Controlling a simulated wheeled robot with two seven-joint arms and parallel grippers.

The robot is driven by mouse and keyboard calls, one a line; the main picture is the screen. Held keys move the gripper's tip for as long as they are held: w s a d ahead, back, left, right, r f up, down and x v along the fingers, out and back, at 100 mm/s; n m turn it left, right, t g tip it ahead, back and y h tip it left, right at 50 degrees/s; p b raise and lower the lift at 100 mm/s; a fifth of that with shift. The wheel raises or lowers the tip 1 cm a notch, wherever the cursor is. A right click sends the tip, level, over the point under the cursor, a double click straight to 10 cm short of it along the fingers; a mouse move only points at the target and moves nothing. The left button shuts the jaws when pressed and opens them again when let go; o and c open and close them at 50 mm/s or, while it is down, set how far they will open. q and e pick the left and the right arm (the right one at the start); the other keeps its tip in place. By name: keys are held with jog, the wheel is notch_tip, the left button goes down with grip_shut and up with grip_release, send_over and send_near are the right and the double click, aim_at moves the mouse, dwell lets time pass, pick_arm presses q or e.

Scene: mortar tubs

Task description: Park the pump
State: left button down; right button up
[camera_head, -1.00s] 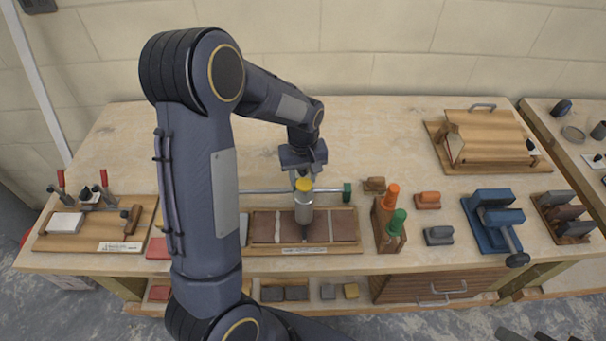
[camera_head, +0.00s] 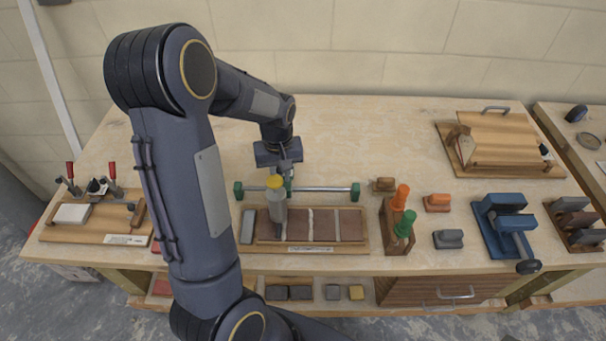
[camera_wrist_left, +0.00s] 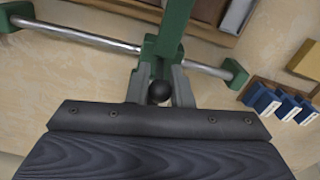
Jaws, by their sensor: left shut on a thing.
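The pump (camera_head: 277,213) is a grey cylinder with a yellow cap and a dark nozzle pointing down. It stands slightly tilted over the left part of a wooden tray (camera_head: 300,249) of brown tiles. A steel rail (camera_head: 325,190) with green end blocks runs behind the tray; it also shows in the wrist view (camera_wrist_left: 75,35). My left gripper (camera_head: 287,172) is behind the pump, above the rail. In the wrist view its fingers (camera_wrist_left: 162,72) are shut around the pump's green carriage (camera_wrist_left: 175,30), by a black ball knob (camera_wrist_left: 159,91). The nozzle tip's contact is unclear. My right gripper is out of view.
White filling shows in a tile joint (camera_head: 311,224). A grey block (camera_head: 248,226) lies at the tray's left end. A wooden block with orange and green handles (camera_head: 397,228) stands right of the tray. Blue pieces (camera_wrist_left: 262,98) sit beside the rail. The bench behind the rail is clear.

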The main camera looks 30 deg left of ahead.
pick_arm(q)
jog(key=s+a, duration=0.4)
jog(key=a, duration=0.3)
jog(key=shift+s+b, duration=0.15)
jog(key=shift+b, duration=0.25)
jog(key=shift+a+r, duration=0.1)
jog(key=shift+a, duration=0.05)
jog(key=c, duration=1.4)
grip_release()
jog(key=shift+s+a, duration=0.1)
jog(key=shift+s, duration=0.05)
jog(key=shift+o, duration=0.2)
notch_tip(320, 180, up, 8)
jog(key=shift+f, duration=0.2)
